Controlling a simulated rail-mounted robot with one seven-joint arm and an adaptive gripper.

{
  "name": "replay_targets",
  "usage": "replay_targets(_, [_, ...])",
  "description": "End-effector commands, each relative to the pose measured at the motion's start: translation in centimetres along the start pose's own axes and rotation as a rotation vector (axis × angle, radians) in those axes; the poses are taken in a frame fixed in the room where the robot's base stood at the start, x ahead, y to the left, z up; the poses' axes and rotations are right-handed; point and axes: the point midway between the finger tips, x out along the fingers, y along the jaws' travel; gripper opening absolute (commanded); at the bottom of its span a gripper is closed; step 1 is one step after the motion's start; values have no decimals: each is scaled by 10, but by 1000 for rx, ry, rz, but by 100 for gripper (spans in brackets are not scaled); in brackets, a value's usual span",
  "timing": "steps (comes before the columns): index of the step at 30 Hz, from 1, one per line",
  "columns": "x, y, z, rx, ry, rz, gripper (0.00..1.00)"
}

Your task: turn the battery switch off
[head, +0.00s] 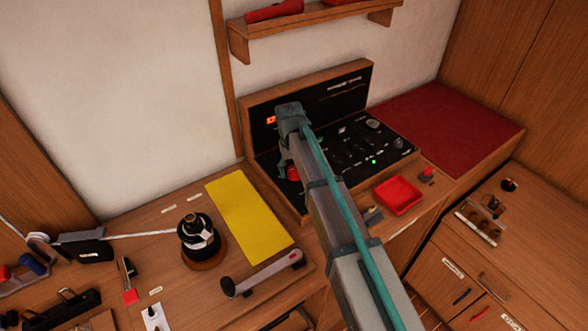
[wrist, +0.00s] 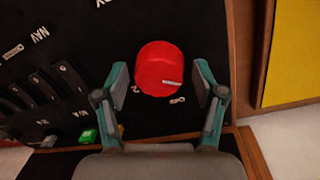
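The red round knob (wrist: 158,68), which I take to be the battery switch, sits on the black panel in the wrist view. A pale pointer mark on it points right and slightly down in that picture. Small white markings lie beside its lower edge, too blurred to read. My gripper (wrist: 160,82) is open, with one finger on each side of the knob and a visible gap on both sides. In the head view the knob (head: 292,174) is partly hidden behind my gripper (head: 284,160), which hangs over the panel's left part.
The black panel (head: 350,158) also carries rocker switches (wrist: 38,88), a lit green button (wrist: 88,137) and small knobs. Its wooden frame rises behind it. A yellow mat (head: 248,216) lies to the left and a red tray (head: 398,195) to the right. A shelf (head: 318,18) is above.

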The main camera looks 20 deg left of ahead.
Motion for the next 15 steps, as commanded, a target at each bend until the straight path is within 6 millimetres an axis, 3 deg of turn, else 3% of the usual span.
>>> replay_targets(1, [0, 0, 0, 0, 0, 0, 55])
replay_targets(8, [0, 0, 0, 0, 0, 0, 17])
replay_targets(15, [0, 0, 0, 14, -1, 0, 15])
